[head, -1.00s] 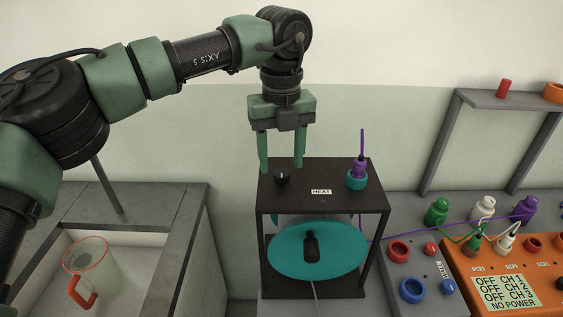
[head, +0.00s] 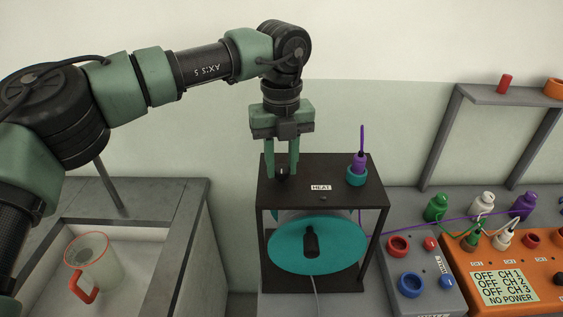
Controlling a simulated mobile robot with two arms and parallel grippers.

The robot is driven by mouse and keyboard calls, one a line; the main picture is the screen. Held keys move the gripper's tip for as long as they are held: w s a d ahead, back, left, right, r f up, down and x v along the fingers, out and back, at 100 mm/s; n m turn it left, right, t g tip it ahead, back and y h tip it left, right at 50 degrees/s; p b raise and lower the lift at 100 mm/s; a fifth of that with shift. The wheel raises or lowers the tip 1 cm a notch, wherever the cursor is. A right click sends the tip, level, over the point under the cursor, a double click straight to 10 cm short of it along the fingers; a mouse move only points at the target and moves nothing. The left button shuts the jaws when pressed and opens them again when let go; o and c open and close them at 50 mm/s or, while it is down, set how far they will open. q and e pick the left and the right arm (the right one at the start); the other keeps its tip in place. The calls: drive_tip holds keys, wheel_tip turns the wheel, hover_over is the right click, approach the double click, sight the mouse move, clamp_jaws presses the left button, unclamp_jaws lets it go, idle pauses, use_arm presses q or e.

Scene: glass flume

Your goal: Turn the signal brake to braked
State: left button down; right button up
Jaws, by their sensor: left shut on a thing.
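My left gripper (head: 282,174) points straight down over the black box frame (head: 330,192). It is shut on a small black knob (head: 283,172) on the frame's top, left of a HEAT label. The fingers partly hide the knob, and its pointer direction cannot be made out. No label reading signal brake or braked is legible. A teal disc (head: 345,250) with a black grip (head: 311,242) sits at the frame's front. My right gripper is not in view.
A purple plug stands in a teal socket (head: 356,177) on the frame's top right. An orange panel (head: 545,286) and a grey panel with coloured knobs lie to the right. A red-rimmed jug (head: 97,262) stands in the basin at left.

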use_arm(q)
drive_tip(key=m, duration=0.4)
drive_tip(key=shift+b, duration=0.4)
drive_tip(key=m, duration=0.4)
drive_tip(key=shift+r, duration=0.1)
drive_tip(key=m, duration=0.5)
drive_tip(key=shift+d, duration=0.1)
drive_tip(key=m, duration=0.4)
drive_tip(key=shift+r+m, duration=0.1)
drive_tip(key=shift+m, duration=0.2)
drive_tip(key=c, duration=1.1)
unclamp_jaws()
drive_tip(key=shift+o, duration=0.2)
